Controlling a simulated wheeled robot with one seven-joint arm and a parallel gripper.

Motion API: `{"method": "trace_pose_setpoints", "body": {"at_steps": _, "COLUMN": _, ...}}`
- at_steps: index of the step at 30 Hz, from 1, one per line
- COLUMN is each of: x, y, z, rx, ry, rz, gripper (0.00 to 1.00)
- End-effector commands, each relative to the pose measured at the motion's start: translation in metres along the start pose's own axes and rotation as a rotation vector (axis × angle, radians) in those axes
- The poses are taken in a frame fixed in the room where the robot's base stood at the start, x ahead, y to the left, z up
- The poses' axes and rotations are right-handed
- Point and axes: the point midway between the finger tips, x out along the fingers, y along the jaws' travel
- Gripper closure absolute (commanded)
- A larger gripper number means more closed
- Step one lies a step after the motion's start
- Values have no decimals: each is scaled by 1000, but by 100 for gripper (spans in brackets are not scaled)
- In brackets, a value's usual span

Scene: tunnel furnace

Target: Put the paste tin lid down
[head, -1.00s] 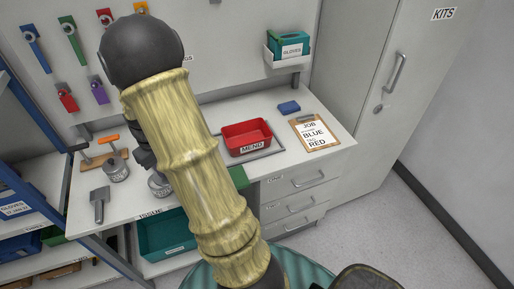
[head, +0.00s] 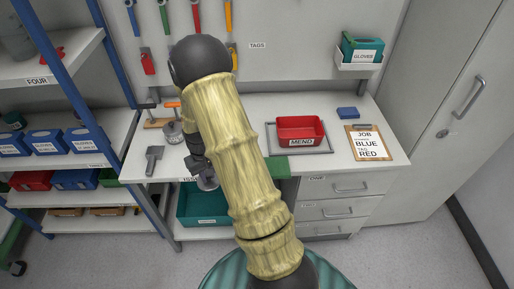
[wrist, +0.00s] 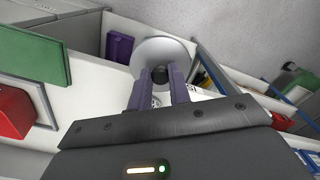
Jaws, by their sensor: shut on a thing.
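My gripper (head: 200,172) is shut on the paste tin lid (head: 207,183), a round grey disc. In the wrist view the gripper's purple fingers (wrist: 160,78) close on the lid's dark knob, and the pale disc (wrist: 160,49) shows behind it. In the head view the lid appears at the bench's front edge, partly hidden by my gripper; I cannot tell its height. A grey tin (head: 173,134) stands on the white bench (head: 258,108), behind and left of the lid. My arm covers part of the bench.
A scraper (head: 154,159) lies at the left. A teal bin (head: 203,208) is below. Blue-framed shelves (head: 110,130) stand left.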

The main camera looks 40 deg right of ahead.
Motion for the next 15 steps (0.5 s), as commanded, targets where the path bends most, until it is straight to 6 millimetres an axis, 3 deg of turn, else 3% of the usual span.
{"method": "trace_pose_setpoints", "body": {"at_steps": 9, "x": 80, "y": -58, "z": 6, "rx": -29, "ry": -6, "rz": 1, "gripper": 100}}
{"method": "trace_pose_setpoints", "body": {"at_steps": 15, "x": 94, "y": -69, "z": 8, "rx": -29, "ry": 1, "rz": 1, "gripper": 100}}
